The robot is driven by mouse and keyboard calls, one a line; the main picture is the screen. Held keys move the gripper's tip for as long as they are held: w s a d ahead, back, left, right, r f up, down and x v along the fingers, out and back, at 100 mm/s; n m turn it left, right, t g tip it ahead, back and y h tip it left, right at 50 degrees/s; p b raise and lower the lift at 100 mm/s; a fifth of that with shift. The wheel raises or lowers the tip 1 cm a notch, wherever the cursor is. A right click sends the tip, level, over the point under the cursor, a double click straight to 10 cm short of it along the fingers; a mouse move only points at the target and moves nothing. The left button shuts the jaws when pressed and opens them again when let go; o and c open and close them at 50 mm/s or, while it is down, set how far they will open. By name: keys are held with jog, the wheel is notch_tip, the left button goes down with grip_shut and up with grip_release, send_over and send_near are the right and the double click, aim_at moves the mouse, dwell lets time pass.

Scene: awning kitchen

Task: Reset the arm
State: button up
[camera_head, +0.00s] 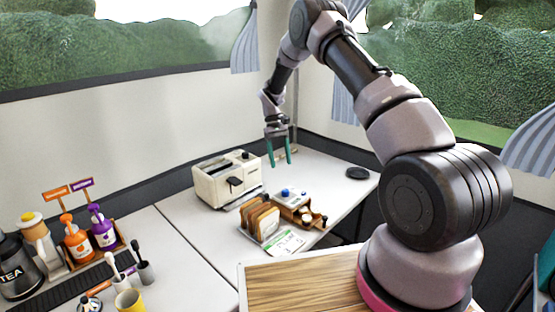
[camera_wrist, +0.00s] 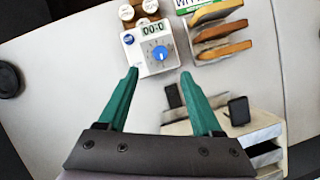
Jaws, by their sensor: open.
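My gripper (camera_head: 279,152) has green fingers and hangs pointing down above the counter, just right of the white toaster (camera_head: 227,178) in the head view. In the wrist view my gripper (camera_wrist: 160,75) has its two fingers spread wide with nothing between them. A white timer with a blue dial (camera_wrist: 150,47) lies beyond the fingertips, apart from them. My arm arches from its base at the lower right up and over to the counter.
Bread slices in a rack (camera_head: 261,220) stand in front of the toaster, beside a wooden tray (camera_head: 309,215) with jars. A black disc (camera_head: 357,173) lies at the right. Orange (camera_head: 77,240) and purple (camera_head: 102,228) bottles stand at the left. The wooden board (camera_head: 300,285) is clear.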

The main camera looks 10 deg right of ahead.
jog(key=s+d+r+m+t+y, duration=0.15)
jog(key=s+r, duration=0.25)
jog(key=r, duration=0.6)
jog(key=s+d+r+m+t, duration=0.15)
jog(key=s+r, duration=0.25)
jog(key=r, duration=0.5)
jog(key=s+d+r+t+y, duration=0.1)
jog(key=s+r+t, duration=0.15)
jog(key=r, duration=0.75)
jog(key=s+d+r+m+t, duration=0.1)
jog(key=s+r+m+t, duration=0.1)
jog(key=s, duration=1)
jog(key=s+d+r+m+t, duration=0.2)
jog(key=s+r+t, duration=0.2)
jog(key=s, duration=0.8)
jog(key=shift+r+y, duration=0.35)
jog(key=shift+r, duration=0.5)
